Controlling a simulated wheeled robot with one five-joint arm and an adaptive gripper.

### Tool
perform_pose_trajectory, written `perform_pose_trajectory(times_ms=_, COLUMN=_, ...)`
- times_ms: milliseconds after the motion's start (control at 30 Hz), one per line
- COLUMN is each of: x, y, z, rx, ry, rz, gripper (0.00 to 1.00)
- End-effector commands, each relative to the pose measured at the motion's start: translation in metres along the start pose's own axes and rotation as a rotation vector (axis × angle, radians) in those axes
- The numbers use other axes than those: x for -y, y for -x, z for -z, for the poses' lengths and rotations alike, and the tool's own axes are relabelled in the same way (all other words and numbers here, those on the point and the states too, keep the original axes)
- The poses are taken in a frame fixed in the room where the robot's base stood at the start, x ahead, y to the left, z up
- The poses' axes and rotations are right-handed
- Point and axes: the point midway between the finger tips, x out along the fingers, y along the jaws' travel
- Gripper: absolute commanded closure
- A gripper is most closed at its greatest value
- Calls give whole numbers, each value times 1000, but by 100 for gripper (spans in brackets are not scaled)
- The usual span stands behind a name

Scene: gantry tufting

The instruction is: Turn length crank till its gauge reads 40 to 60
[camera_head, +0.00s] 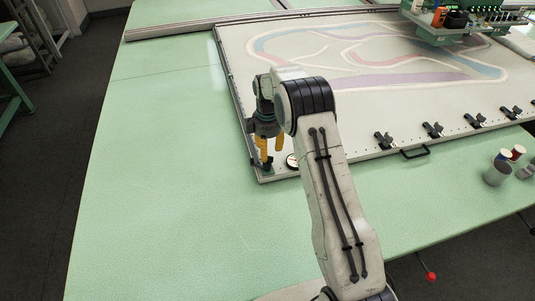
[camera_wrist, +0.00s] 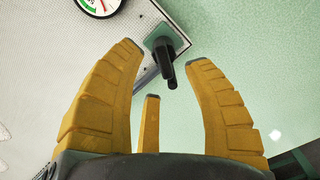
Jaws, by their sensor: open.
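My gripper (camera_head: 264,152) points down over the near left corner of the tufting frame. In the wrist view its yellow fingers (camera_wrist: 165,56) are spread open with nothing clamped between them. The crank (camera_wrist: 167,58), a dark handle on a green-grey base, is at the frame's corner. It lies between and just beyond the fingertips; I cannot tell whether any finger touches it. In the head view the gripper mostly hides the crank. The round white gauge (camera_wrist: 99,4) is cut off by the wrist view's top edge. It also shows small beside my gripper (camera_head: 292,160). Its reading is not legible.
The frame (camera_head: 240,95) holds a pale cloth with a coloured track pattern. Black clamps (camera_head: 433,130) and a handle (camera_head: 415,153) line its near edge. A green tufting head (camera_head: 445,30) stands at the back right. The green table (camera_head: 150,170) is clear at left.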

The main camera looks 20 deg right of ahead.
Motion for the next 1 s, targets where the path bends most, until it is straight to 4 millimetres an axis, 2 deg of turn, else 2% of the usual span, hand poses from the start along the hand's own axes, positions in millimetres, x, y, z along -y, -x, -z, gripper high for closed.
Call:
perform_pose_trajectory(times_ms=300, x=0, y=-28, z=0, rx=0, ry=-1, rz=1, gripper=54)
perform_pose_trajectory(times_ms=733, x=0, y=-32, z=0, rx=0, ry=-1, rz=0, gripper=52)
perform_pose_trajectory(times_ms=1000, x=0, y=-32, z=0, rx=0, ry=-1, rz=0, gripper=77)
